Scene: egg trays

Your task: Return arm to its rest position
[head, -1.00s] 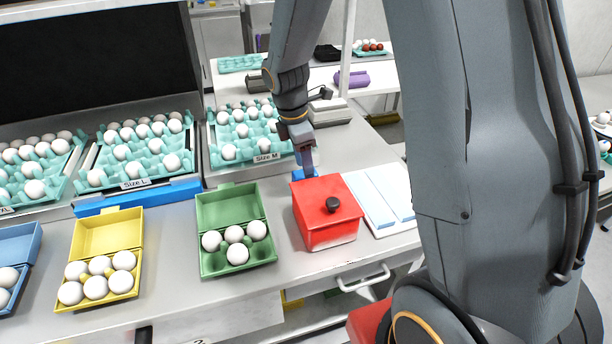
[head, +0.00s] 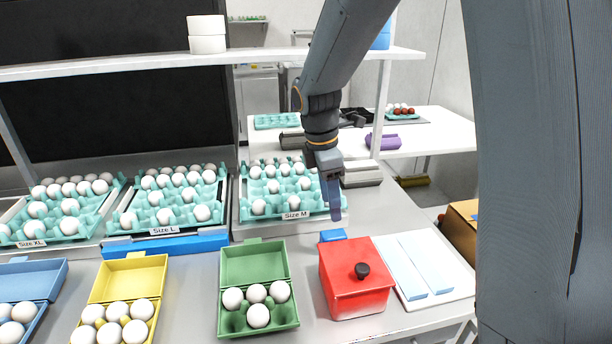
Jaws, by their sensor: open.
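My gripper (head: 335,208) hangs from my arm over the back of the table, pointing down, with nothing seen in its jaws. It is above and behind the red box (head: 350,292) with a black knob, near a small blue block (head: 333,235). The fingers are seen edge-on and small. My arm rises from the gripper to the top of the view, and a large grey link fills the right side.
Egg trays labelled Size M (head: 292,216), Size L (head: 164,230) and Size XL (head: 31,243) stand behind green (head: 254,262), yellow (head: 128,278) and blue (head: 36,278) cartons holding eggs. A white board (head: 436,290) lies right of the red box. A shelf (head: 150,64) crosses above.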

